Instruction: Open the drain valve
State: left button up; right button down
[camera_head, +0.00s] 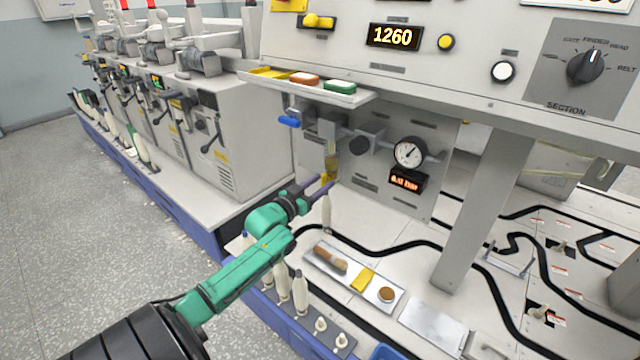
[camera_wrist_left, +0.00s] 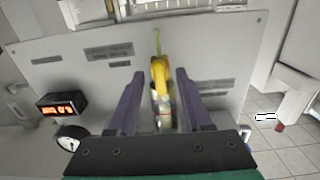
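The drain valve, a small yellow fitting (camera_head: 327,177), sits under the clear filter bowl (camera_head: 331,160) on the grey panel. In the left wrist view the yellow valve (camera_wrist_left: 159,75) shows between the fingers, with a thin green piece (camera_wrist_left: 157,42) beyond it. My left gripper (camera_head: 325,183) is open, its purple fingers pointing at the panel. In the left wrist view the fingers (camera_wrist_left: 160,80) stand on either side of the valve with visible gaps. I cannot tell the depth exactly. My right gripper is not in view.
A blue lever (camera_head: 289,122), a round gauge (camera_head: 410,152) and a red display (camera_head: 407,180) are on the same panel. A shelf (camera_head: 310,88) with coloured pieces overhangs it. Bobbins (camera_head: 301,290) and a tool tray (camera_head: 355,278) stand below.

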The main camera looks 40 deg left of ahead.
pick_arm(q)
jog(key=s+p, duration=0.2)
jog(key=s, duration=1.2)
jog(key=shift+s+d, duration=0.15)
jog(key=shift+s, duration=0.15)
jog(key=s+a+f+n+g+y+p, duration=0.1)
jog(key=s+f+g+p, duration=0.25)
jog(key=f, duration=0.75)
jog(key=s+f+n+g+y+p, duration=0.15)
jog(key=s+f+g, duration=0.3)
jog(key=f, duration=0.65)
jog(key=s+d+f+m+g+h+p, duration=0.1)
jog(key=s+d+f+m+g+p, duration=0.1)
jog(key=s+d+f, duration=0.6)
jog(key=s+d+f+m+g+h+p, duration=0.2)
jog(key=s+d+f+g, duration=0.5)
jog(key=s+d, duration=0.4)
jog(key=s+f+m+p, duration=0.1)
jog(key=s+p, duration=0.1)
jog(key=s, duration=0.2)
jog(key=shift+s+f+p, duration=0.15)
jog(key=shift+f+p, duration=0.2)
jog(key=shift+p, duration=0.05)
